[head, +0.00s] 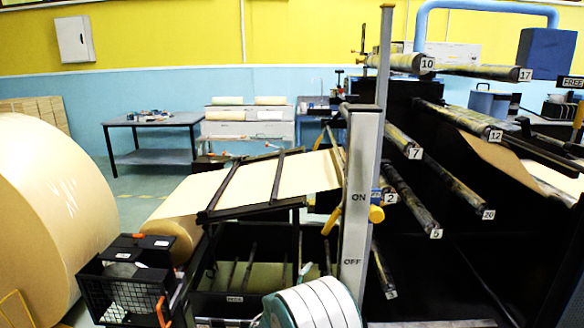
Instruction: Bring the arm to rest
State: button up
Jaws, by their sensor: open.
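My gripper does not show in the head view, and I see no fingertips. A white and teal rounded shape (312,304) is cut off by the bottom edge; I cannot tell whether it is part of my arm. Where the end of my arm is relative to these things is hidden.
A huge kraft roll (45,215) fills the left side. A black cage box (125,282) with orange handles stands beside it. A paper web (245,188) runs over a dark frame toward a black machine with numbered rollers (405,190). Open floor shows near the back table (152,124).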

jog(key=s+d+r+m+g+y, duration=0.2)
jog(key=s+d+r+m+g, duration=0.2)
jog(key=s+d+m+g, duration=0.4)
jog(key=s+d+r+m+g+y, duration=0.2)
jog(key=s+d+r+m+g, duration=0.15)
jog(key=s+d+g, duration=0.5)
jog(key=s+a+m+t+y, duration=0.3)
jog(key=s+y, duration=0.3)
jog(key=s, duration=0.3)
jog(key=s+a+r+m+t+y, duration=0.1)
jog(key=s+a+m+t+y, duration=0.2)
jog(key=s+a+m+y, duration=0.2)
jog(key=s+y, duration=0.2)
jog(key=s, duration=0.2)
jog(key=shift+s, duration=0.4)
